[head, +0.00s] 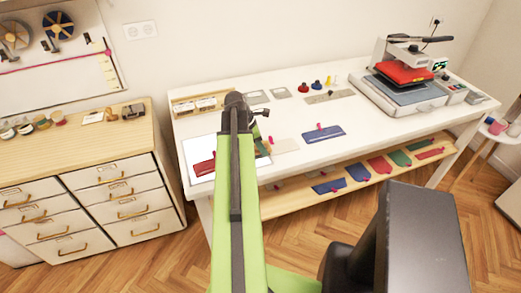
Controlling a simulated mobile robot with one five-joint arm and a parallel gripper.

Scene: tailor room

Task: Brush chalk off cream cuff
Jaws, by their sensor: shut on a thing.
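The cream cuff (286,145) lies flat on the white table, just right of my arm's end. A small pink tab shows at its left end. My gripper (259,130) is low over the table beside the left end of the cuff, partly hidden by my green arm. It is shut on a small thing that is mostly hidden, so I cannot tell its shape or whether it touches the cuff. Chalk on the cuff is too small to make out.
A blue cuff (323,134) lies right of the cream one, and a red cuff (203,168) lies left on a white mat (196,148). A heat press (402,85) stands at the right. Coloured pieces lie on the lower shelf (290,198). The table's front middle is clear.

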